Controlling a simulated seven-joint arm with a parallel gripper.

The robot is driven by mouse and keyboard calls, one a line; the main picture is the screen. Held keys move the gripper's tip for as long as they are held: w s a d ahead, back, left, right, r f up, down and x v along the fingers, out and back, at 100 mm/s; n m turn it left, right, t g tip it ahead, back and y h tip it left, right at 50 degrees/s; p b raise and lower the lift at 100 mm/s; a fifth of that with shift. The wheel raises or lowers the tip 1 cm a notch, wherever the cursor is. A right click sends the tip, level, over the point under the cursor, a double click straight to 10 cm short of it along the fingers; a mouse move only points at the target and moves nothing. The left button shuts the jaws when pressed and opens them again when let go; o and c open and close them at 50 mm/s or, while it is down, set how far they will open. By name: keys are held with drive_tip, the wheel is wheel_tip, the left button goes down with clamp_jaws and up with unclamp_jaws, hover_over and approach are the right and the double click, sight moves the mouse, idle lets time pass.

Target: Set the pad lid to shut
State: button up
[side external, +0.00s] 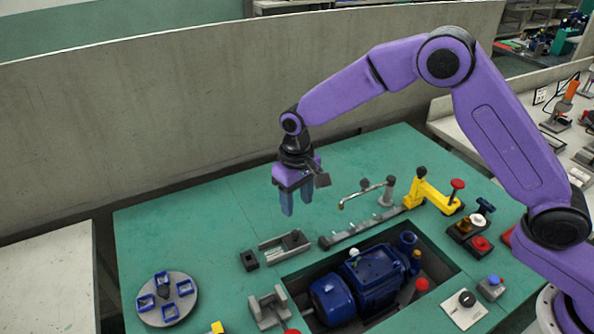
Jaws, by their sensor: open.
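My gripper (297,204) is open and empty, with its blue fingers pointing down above the back middle of the green table (215,225). It is apart from everything on the table. I cannot tell for sure which thing is the pad lid. A small red piece (507,236) shows at the right, partly hidden by my arm, and its state cannot be told. A dark control box (462,236) with a red button and light knobs stands to its left. My gripper is far to the left of both.
A blue pump (375,280) sits in a recess. Around it are a grey slide fixture (285,246), a rail with a tap-like arm (365,192), a yellow lever (432,196), a dial plate (464,309) and a round turntable (182,308).

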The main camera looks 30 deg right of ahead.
wheel_tip(320, 180, up, 8)
idle(0.7)
drive_tip(key=s+d+r+n, duration=0.1)
drive_tip(key=s+d+n, duration=0.2)
drive_tip(key=s+d, duration=0.4)
drive_tip(key=s+d+r+n, duration=0.1)
drive_tip(key=s+d+n, duration=0.2)
drive_tip(key=s+d, duration=0.4)
drive_tip(key=s+d+r+n, duration=0.1)
drive_tip(key=s+d+n, duration=0.2)
drive_tip(key=s, duration=1.6)
drive_tip(key=d, duration=0.4)
drive_tip(key=shift+s+r+n, duration=0.15)
drive_tip(key=shift+s+n, duration=0.15)
drive_tip(key=shift+s, duration=0.05)
drive_tip(key=shift+d, duration=0.1)
